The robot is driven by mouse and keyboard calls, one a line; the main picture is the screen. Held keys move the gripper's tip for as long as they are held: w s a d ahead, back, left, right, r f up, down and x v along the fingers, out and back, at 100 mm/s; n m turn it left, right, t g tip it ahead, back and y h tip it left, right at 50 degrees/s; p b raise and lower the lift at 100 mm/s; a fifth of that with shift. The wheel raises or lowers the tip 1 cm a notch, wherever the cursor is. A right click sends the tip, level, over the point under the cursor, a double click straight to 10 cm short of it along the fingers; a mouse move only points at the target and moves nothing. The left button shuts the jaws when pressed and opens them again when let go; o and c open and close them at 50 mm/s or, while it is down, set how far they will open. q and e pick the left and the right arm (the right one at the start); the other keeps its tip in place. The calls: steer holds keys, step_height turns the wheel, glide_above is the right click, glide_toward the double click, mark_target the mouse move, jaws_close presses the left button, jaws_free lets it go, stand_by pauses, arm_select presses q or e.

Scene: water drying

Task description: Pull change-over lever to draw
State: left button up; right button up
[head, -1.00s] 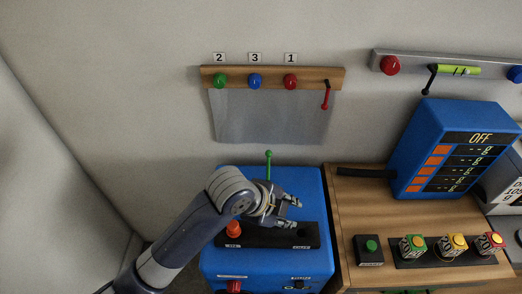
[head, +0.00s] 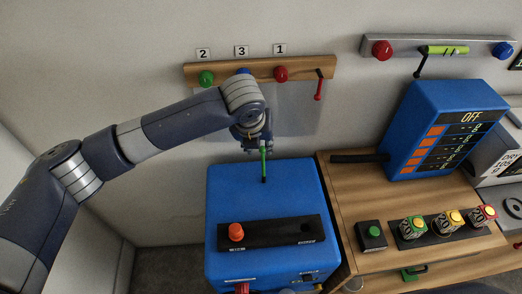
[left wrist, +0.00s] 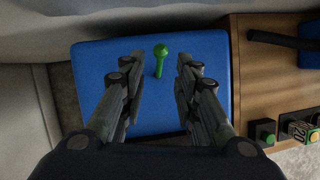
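A thin green lever (head: 263,166) with a round knob stands upright at the back of the blue box (head: 225,190). I cannot read a label naming it the change-over lever. My left gripper (head: 258,146) is over the lever's upper end, fingers pointing down, and hides the knob in the head view. In the left wrist view the green lever (left wrist: 160,58) stands between the two spread fingers of the left gripper (left wrist: 158,68), with a gap on each side. The left gripper is open and empty. My right gripper is not in view.
The blue box also carries a black panel (head: 270,234) with an orange knob (head: 236,232); its labels are too small to read. A wooden wall rack (head: 305,69) holds coloured knobs and a red-tipped lever (head: 318,88). A wooden counter (head: 345,200) stands to the right.

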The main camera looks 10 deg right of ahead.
mark_target(262, 151)
arm_select(q)
steer(key=p+x, duration=0.1)
steer(key=x, duration=0.8)
steer(key=shift+f, duration=0.1)
jaws_close()
